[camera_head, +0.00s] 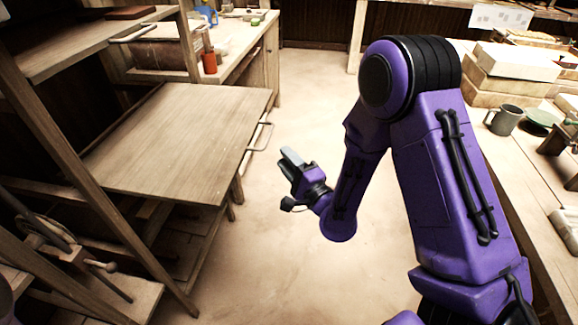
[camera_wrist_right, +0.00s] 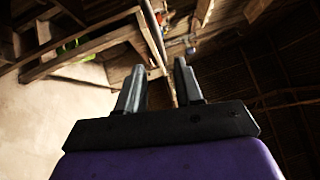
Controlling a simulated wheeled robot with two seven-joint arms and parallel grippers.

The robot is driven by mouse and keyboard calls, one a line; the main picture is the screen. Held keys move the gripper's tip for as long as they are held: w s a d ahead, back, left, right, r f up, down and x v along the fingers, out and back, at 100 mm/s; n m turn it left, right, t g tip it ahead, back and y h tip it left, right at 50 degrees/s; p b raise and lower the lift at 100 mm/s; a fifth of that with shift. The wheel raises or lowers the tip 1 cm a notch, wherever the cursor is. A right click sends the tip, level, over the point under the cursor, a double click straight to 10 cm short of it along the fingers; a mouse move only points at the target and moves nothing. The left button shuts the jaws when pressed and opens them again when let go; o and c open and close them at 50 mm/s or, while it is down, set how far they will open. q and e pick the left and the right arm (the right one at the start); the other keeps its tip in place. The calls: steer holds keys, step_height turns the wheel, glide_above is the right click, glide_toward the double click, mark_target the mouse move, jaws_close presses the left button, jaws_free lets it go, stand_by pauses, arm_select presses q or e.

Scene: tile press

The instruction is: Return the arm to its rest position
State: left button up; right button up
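My right gripper (camera_head: 291,158) hangs over the open floor in the middle of the head view, just right of the wooden table. My purple right arm fills the right half of that view and bends down to it. In the right wrist view, the two fingers of the right gripper (camera_wrist_right: 159,85) stand apart with nothing between them. Nothing is held. My left gripper does not show in the head view.
A bare wooden table (camera_head: 180,140) with a metal handle stands left of the right gripper. Wooden shelving posts are at far left. A workbench at right holds a grey mug (camera_head: 503,120) and stacked blocks (camera_head: 510,70). The floor (camera_head: 305,100) between is clear.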

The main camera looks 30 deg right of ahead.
steer(key=shift+s, duration=0.55)
steer(key=s+d+f+n+g+h, duration=0.1)
steer(key=s+f+n+g+h, duration=0.1)
steer(key=s+f+n+g, duration=0.5)
steer(key=s+d+f+n+g+h, duration=0.2)
steer(key=s+f+n, duration=0.1)
steer(key=f, duration=0.9)
steer(key=s+f+n+g, duration=0.1)
steer(key=s+f+g, duration=0.2)
steer(key=s, duration=0.6)
steer(key=s+f+g+h+p, duration=0.1)
steer(key=s+f+g, duration=0.3)
steer(key=s+f, duration=0.3)
steer(key=s, duration=0.3)
steer(key=shift+s+n+p, duration=0.25)
steer(key=shift+n+p, duration=0.05)
steer(key=shift+n, duration=0.1)
steer(key=shift+a, duration=0.15)
